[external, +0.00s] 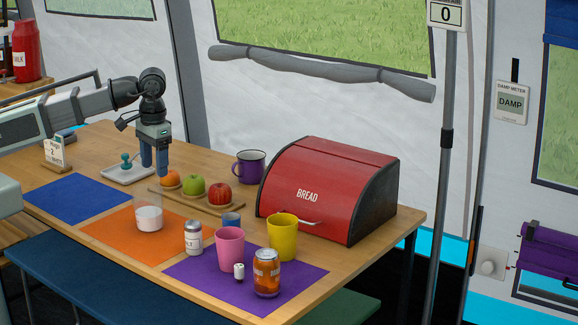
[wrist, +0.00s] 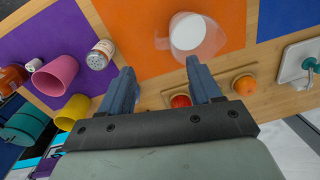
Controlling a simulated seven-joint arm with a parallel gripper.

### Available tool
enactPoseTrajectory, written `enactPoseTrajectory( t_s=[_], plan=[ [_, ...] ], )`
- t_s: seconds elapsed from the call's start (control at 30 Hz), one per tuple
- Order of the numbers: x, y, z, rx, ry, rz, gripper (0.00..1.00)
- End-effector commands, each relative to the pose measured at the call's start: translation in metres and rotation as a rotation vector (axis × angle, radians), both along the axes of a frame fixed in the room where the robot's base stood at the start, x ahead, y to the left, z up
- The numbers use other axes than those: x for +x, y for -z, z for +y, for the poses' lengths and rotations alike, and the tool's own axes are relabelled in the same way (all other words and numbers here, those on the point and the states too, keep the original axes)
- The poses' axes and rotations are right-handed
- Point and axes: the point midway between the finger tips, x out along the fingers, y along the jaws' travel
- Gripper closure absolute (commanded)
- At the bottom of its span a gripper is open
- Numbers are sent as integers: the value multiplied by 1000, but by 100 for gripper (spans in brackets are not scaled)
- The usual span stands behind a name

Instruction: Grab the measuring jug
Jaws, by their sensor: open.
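The measuring jug (external: 148,217) is a clear vessel with white contents, standing upright on the orange mat (external: 112,237). In the wrist view the jug (wrist: 190,35) shows from above, beyond my fingertips and slightly right of centre, with a pale projection at its left. My gripper (external: 154,172) points down above the table, behind the jug and near the fruit board. In the wrist view my gripper (wrist: 162,66) has its two blue fingers spread with nothing between them. It is apart from the jug.
An orange (external: 170,178), a green apple (external: 193,184) and a red apple (external: 218,193) sit on a wooden board. A tray (external: 120,175) is left of my gripper. The blue mat (external: 80,197) is clear.

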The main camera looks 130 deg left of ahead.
Motion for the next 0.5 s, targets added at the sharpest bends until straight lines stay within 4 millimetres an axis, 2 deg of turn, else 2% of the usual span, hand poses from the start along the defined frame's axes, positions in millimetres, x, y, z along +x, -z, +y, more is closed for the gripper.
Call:
enactPoseTrajectory(
  t_s=[0.17, 0.5],
  plan=[
    [-5, 8, 3, -1, -18, 3, 37],
    [-7, 54, 3, -1, -15, 2, 37]
  ],
)
